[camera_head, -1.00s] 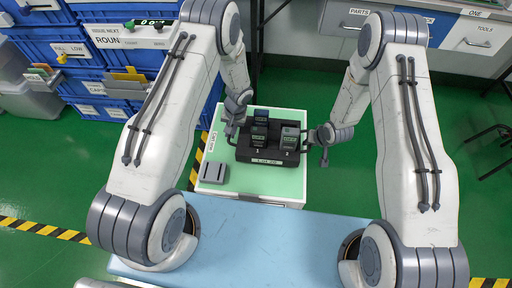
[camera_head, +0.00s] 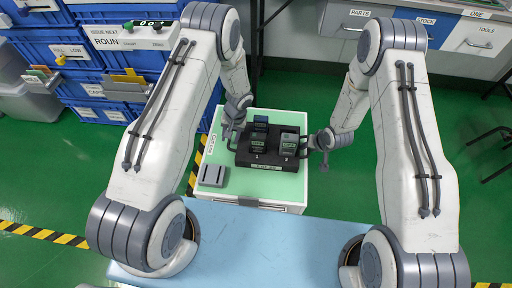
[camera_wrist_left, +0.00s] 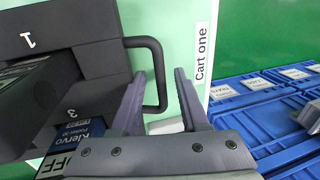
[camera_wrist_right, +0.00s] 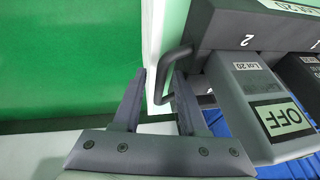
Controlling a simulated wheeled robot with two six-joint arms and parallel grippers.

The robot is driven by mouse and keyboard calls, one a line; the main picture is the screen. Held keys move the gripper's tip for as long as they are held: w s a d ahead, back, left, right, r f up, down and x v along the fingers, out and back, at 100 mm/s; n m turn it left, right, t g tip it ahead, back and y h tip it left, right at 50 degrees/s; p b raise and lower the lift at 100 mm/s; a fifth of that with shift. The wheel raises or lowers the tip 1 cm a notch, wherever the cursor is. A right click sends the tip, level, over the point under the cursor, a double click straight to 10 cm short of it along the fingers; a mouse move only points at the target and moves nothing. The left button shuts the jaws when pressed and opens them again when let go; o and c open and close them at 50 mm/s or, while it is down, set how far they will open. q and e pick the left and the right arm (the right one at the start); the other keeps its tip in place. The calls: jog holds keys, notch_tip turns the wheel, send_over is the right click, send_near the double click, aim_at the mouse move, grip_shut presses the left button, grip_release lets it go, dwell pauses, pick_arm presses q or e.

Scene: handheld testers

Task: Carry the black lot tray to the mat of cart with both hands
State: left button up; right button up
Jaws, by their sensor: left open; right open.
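The black lot tray (camera_head: 266,158) sits on the green mat (camera_head: 265,183) of the cart and carries three handheld testers. A bent handle stands out at each end. My left gripper (camera_head: 229,132) is open at the left end; in the left wrist view the tray's handle (camera_wrist_left: 162,75) lies between its fingers (camera_wrist_left: 158,98). My right gripper (camera_head: 324,152) is open at the right end; in the right wrist view the other handle (camera_wrist_right: 168,72) reaches between its fingers (camera_wrist_right: 156,98). Neither gripper is closed on a handle.
A grey slotted block (camera_head: 213,175) stands on the mat at its near left. A "Cart one" label (camera_wrist_left: 202,53) is on the left edge. A pale blue surface (camera_head: 260,240) lies in front of the cart. Blue bins (camera_head: 100,80) stand at the back left.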

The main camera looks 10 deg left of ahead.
jog(key=s+d+r+p, duration=0.1)
jog(key=s+r+p, duration=0.1)
jog(key=r+p, duration=1.2)
jog(key=s+d+r+p, duration=0.1)
jog(key=s+r+p, duration=0.1)
jog(key=r+p, duration=1.3)
notch_tip(320, 180, up, 11)
jog(key=shift+s+r+p, duration=0.1)
jog(key=shift+s+p, duration=0.15)
jog(key=shift+p, duration=0.05)
jog(key=shift+d, duration=0.1)
